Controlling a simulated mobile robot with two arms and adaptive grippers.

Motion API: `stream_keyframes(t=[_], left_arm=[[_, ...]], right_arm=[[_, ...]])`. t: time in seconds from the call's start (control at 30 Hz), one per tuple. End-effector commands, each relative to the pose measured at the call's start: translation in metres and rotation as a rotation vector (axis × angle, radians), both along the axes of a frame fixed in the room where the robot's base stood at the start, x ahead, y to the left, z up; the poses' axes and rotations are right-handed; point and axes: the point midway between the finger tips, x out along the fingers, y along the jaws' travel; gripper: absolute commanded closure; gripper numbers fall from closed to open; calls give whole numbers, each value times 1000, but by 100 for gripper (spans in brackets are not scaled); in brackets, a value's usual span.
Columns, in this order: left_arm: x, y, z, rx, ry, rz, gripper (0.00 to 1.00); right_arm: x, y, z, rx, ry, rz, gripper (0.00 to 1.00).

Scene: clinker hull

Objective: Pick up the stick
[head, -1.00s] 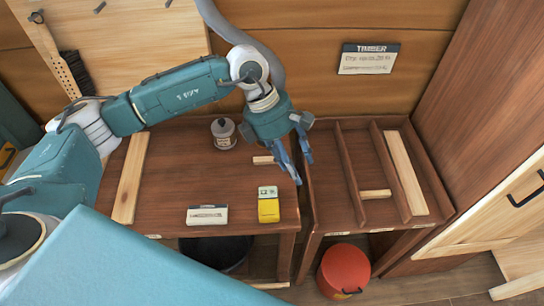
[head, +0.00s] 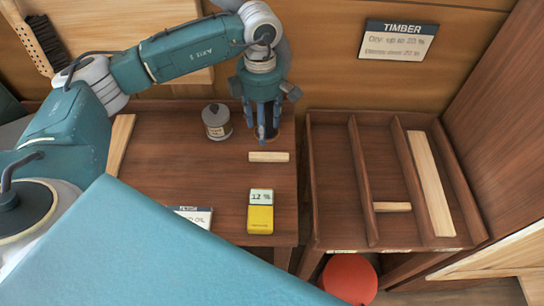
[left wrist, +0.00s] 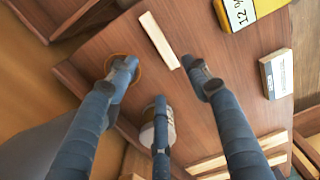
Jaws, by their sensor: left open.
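A short pale wooden stick (head: 268,157) lies flat on the brown bench top (head: 180,165), near its right side. It also shows in the left wrist view (left wrist: 159,40), just beyond the fingertips. My left gripper (head: 264,128) points down at the back of the bench, just behind the stick in the head view. Its three blue fingers are spread in the left wrist view (left wrist: 159,82), with nothing between them. The fingers do not appear to touch the stick. My right gripper is not in view.
A grey can (head: 217,122) stands left of the gripper. A yellow meter (head: 260,212) and white label block (head: 192,215) lie in front. A divided rack (head: 333,190) to the right holds another short stick (head: 392,207) and a long board (head: 431,184). A red bucket (head: 349,279) stands below.

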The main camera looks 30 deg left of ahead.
Motion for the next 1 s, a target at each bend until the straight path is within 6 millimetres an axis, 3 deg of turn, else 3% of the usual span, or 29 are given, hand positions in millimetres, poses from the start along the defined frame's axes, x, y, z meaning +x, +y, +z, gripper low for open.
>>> stream_keyframes(t=[0.3,0.47,0.67,0.8,1.0], left_arm=[[-2,0,-44,0,4,1,51],[-2,1,-55,0,3,0,51],[-8,7,-79,1,7,1,51],[-8,6,-99,0,4,0,51],[-7,6,-107,-1,2,-1,51]], right_arm=[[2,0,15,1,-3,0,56],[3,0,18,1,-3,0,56],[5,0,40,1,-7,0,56],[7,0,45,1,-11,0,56],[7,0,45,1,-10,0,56]])
